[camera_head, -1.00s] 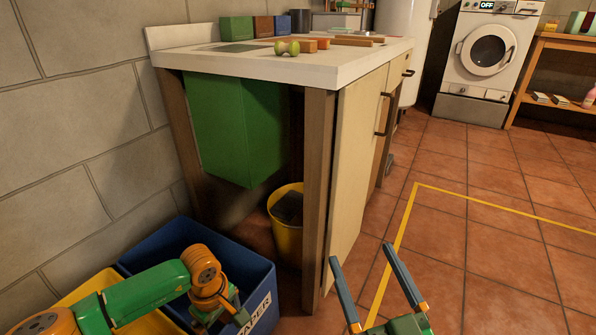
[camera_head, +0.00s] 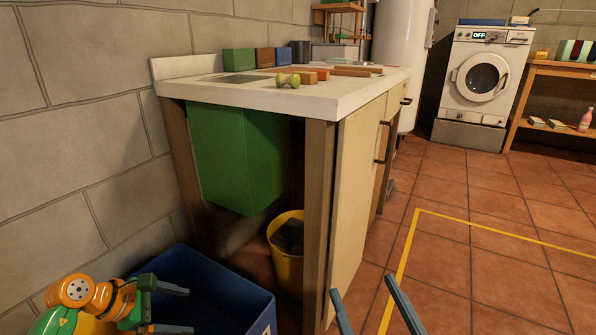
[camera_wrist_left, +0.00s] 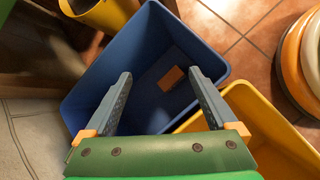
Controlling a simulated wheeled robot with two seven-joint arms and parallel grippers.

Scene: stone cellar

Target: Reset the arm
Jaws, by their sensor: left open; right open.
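My left arm comes in at the lower left of the head view. Its gripper (camera_head: 180,309) is open, with two blue-grey fingers pointing right over the blue bin (camera_head: 262,288). The left wrist view shows the fingers (camera_wrist_left: 160,75) apart with nothing between them, above the blue bin (camera_wrist_left: 92,92). A small orange-brown piece (camera_wrist_left: 171,77) lies on the floor of that bin. My right gripper (camera_head: 362,285) is at the bottom edge of the head view. Its two finger ends are apart and empty, and the rest of it is cut off.
A white-topped counter (camera_head: 370,90) holds green fruit (camera_head: 288,80) and several blocks. Under it are a green box (camera_head: 235,155) and a yellow bin (camera_head: 285,262). Another yellow bin (camera_wrist_left: 270,125) adjoins the blue one. Tiled floor (camera_head: 480,270) at right is clear, up to the washing machine (camera_head: 485,80).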

